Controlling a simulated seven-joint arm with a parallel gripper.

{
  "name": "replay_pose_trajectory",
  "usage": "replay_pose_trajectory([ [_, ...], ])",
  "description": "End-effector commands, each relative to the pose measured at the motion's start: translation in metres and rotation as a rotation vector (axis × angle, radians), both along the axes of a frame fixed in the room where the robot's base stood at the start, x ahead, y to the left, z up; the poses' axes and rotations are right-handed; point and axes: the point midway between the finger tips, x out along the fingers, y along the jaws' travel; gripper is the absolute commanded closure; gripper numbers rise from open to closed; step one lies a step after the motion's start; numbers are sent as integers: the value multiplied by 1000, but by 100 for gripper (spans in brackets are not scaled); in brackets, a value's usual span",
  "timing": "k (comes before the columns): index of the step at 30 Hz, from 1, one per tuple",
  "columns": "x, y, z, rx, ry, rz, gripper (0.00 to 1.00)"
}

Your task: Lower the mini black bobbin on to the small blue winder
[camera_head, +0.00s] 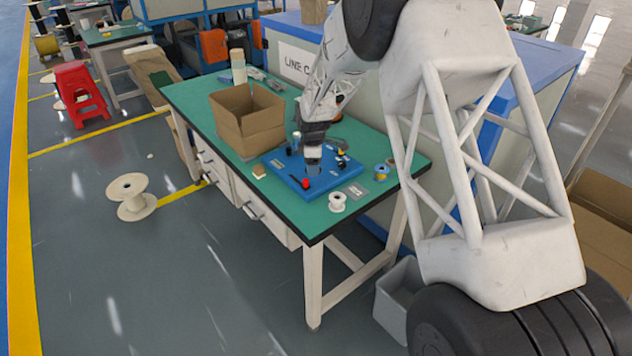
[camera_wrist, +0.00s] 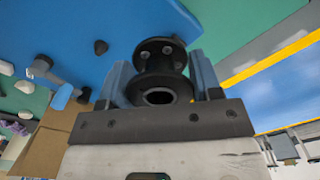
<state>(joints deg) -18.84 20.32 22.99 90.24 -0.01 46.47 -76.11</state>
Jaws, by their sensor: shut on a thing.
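My gripper (camera_wrist: 160,78) is shut on the mini black bobbin (camera_wrist: 160,57), which sits between its two blue-grey fingers in the wrist view. One round flange with a central hole faces the camera. In the head view my gripper (camera_head: 312,168) points down over the middle of the small blue winder (camera_head: 325,184), a flat blue board on the green table. The bobbin cannot be made out there. The winder's blue top (camera_wrist: 60,25) also shows in the wrist view behind the bobbin. Whether the bobbin touches the winder cannot be told.
A red knob (camera_head: 305,183) and small black parts are on the winder. An open cardboard box (camera_head: 247,122) stands left of it on the green bench (camera_head: 190,93). A white spool (camera_head: 337,202) and a blue-and-gold spool (camera_head: 381,172) lie near the bench's right front.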

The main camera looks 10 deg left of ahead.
Motion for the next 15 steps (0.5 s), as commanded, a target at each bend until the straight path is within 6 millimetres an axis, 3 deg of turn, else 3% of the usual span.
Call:
replay_pose_trajectory([
  [6, 50, 9, 6, 0, -1, -1, 68],
  [15, 85, 15, 12, 0, -1, -1, 68],
])
